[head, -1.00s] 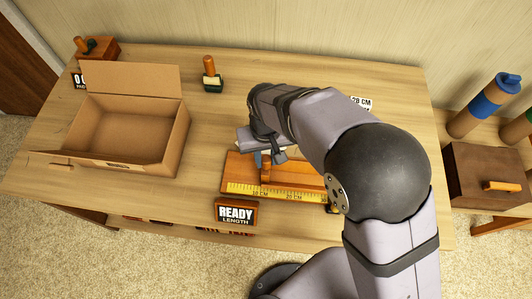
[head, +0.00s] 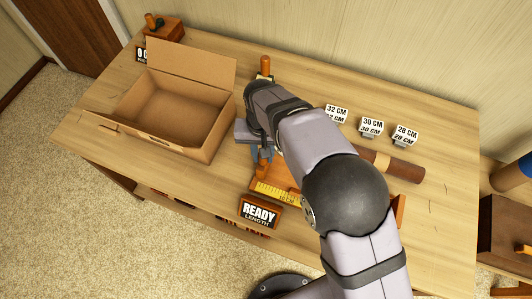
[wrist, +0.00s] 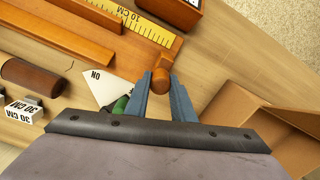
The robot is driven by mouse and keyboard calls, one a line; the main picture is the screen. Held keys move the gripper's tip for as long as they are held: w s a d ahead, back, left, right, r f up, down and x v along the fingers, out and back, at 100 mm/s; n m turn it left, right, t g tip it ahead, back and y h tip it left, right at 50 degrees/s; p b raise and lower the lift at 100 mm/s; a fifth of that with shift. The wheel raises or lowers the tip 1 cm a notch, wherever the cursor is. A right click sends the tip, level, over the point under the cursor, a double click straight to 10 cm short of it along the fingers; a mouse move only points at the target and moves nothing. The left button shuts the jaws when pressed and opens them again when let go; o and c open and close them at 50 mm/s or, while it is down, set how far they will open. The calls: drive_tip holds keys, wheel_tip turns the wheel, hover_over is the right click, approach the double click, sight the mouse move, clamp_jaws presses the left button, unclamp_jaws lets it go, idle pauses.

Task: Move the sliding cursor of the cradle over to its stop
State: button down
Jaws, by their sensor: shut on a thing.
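The cradle (head: 268,190) is an orange wooden stand with a yellow ruler along its front edge, on the table. In the wrist view it (wrist: 85,52) runs in from the upper left. The sliding cursor (wrist: 160,78) shows as a rounded wooden knob at the cradle's near end, between the blue fingers. My gripper (wrist: 163,85) is shut on the knob. In the head view my gripper (head: 260,160) is over the cradle's left end, and my arm hides much of the cradle. I cannot make out the stop.
An open cardboard box (head: 180,110) stands left of the cradle. The READY LENGTH sign (head: 259,212) stands in front. A stamp (head: 265,66) is behind. Length cards (head: 371,126) and a brown roll (head: 400,166) lie to the right. A white card (wrist: 103,85) lies behind the cradle.

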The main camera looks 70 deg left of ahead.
drive_tip(key=c, duration=1.5)
unclamp_jaws()
drive_tip(key=shift+s+a, duration=0.25)
drive_tip(key=shift+w+d+r, duration=0.1)
drive_tip(key=shift+r+b, duration=0.9)
drive_tip(key=shift+r, duration=2.75)
drive_tip(key=w+d+r+m, duration=0.2)
drive_tip(key=w+d+m, duration=0.4)
drive_tip(key=w+d, duration=1.75)
drive_tip(key=w+d+m, duration=0.3)
drive_tip(key=d, duration=1.1)
drive_tip(key=s+d+f+m, duration=0.1)
drive_tip(key=s+d, duration=0.1)
drive_tip(key=d, duration=0.3)
drive_tip(key=s+d+f+m, duration=0.1)
drive_tip(key=s+d, duration=0.2)
drive_tip(key=d, duration=0.1)
drive_tip(key=s+d+f+m, duration=0.1)
drive_tip(key=s+d, duration=0.1)
drive_tip(key=d, duration=0.3)
drive_tip(key=shift+s+d+m, duration=0.3)
drive_tip(key=shift+s, duration=0.05)
